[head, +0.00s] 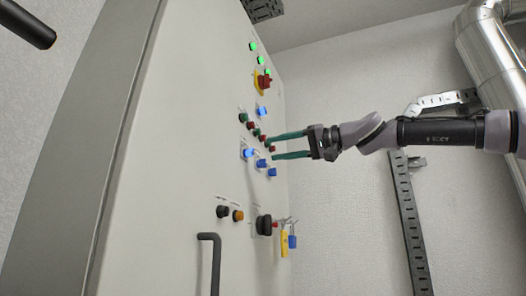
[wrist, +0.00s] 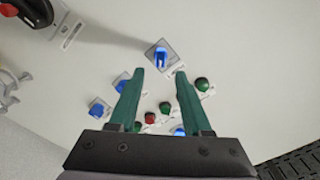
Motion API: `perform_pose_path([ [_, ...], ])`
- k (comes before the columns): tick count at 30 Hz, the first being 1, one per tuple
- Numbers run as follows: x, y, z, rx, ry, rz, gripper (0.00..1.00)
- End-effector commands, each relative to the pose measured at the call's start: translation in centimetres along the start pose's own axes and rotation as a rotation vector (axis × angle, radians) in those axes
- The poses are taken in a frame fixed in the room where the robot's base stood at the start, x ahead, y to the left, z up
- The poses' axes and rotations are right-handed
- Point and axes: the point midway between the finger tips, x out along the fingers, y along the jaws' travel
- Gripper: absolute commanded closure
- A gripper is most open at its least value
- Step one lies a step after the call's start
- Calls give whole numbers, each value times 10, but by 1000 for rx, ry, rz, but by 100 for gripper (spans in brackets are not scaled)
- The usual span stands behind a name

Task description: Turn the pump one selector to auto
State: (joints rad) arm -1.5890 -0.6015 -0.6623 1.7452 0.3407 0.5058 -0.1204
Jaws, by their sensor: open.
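My gripper (head: 275,146) is open in front of the cabinet panel, its two green fingers pointing at the panel with nothing between them. In the wrist view, my gripper (wrist: 159,73) has a blue selector (wrist: 160,57) just beyond the gap between its fingertips. This looks like the leftmost blue selector (head: 248,153) of the lower row in the head view. Two more blue selectors, the middle one (head: 261,163) and the right one (head: 272,172), sit beside it. The labels are too small to read, so I cannot tell which is pump one. Contact is not visible.
Green and red buttons (head: 256,132) lie above the blue row, with another blue selector (head: 262,111) higher up. A red and yellow switch (head: 263,82) is near the top. A black handle (head: 209,262) and a black rotary switch (head: 263,225) are below.

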Motion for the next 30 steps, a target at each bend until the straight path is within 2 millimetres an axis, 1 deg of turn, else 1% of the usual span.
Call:
perform_pose_path([
  [1, -11, 1, -1, 1, 2, 1, 51],
  [3, -22, 0, 0, 0, 2, 0, 51],
  [6, -33, 0, 0, 0, 1, 0, 51],
  [9, -39, 0, 1, 0, -1, 1, 51],
  [27, -41, 0, 1, 0, -2, 1, 51],
  [30, -44, 4, 4, -3, -2, 15, 51],
])
